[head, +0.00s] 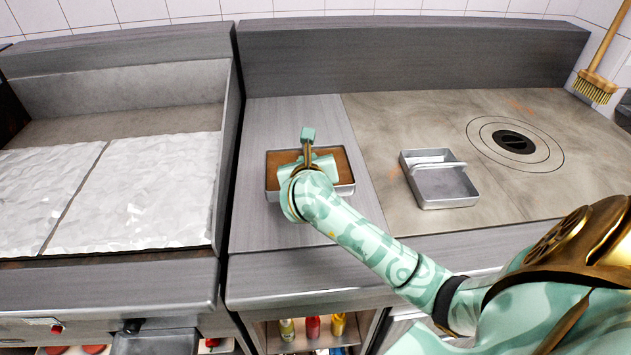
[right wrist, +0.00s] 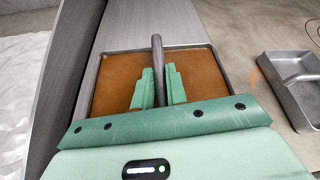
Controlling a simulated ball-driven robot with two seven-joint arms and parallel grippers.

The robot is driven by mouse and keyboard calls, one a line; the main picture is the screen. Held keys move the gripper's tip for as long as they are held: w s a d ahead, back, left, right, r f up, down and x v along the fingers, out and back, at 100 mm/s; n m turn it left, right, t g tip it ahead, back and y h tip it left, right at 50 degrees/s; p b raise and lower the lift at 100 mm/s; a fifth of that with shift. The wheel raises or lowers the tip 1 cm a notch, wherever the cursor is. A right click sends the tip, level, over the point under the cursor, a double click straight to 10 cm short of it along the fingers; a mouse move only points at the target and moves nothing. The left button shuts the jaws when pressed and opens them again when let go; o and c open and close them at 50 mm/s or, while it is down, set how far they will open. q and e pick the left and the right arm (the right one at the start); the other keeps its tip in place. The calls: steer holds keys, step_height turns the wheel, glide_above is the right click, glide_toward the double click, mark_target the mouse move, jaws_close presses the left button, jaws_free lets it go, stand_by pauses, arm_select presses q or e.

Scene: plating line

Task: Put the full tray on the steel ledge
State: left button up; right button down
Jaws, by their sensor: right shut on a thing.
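The full tray (head: 345,188) is a steel pan filled with something brown, with a bar handle across it. It is over the grey steel ledge (head: 285,115), between the grill and the hob, and looks level. Whether it rests on the ledge or hangs just above it I cannot tell. My right gripper (head: 308,163) is over the tray's middle, shut on its handle. In the right wrist view, the gripper's green fingers (right wrist: 158,90) are on either side of the dark handle bar, with brown filling around them. My left gripper is not in view.
An empty steel tray (head: 447,203) with a handle stands on the hob top (head: 400,110) to the right. A round burner (head: 515,142) is behind it. A grill with pale slabs (head: 150,190) is at the left. Bottles (head: 313,327) stand on a shelf below.

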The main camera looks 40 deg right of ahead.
steer(key=shift+d+f, duration=0.75)
steer(key=shift+f, duration=0.2)
steer(key=f+b, duration=0.1)
steer(key=d+f, duration=0.1)
steer(key=f, duration=0.1)
steer(key=shift+s+f+b, duration=0.1)
steer(key=shift+f+b, duration=0.05)
steer(key=shift+b, duration=0.2)
steer(key=shift+a+f, duration=0.1)
steer(key=shift+f, duration=0.25)
steer(key=shift+f, duration=0.1)
steer(key=c, duration=1.4)
jaws_free()
steer(key=shift+r, duration=0.2)
steer(key=p+v, duration=0.3)
steer(key=v, duration=0.9)
steer(key=shift+f, duration=0.1)
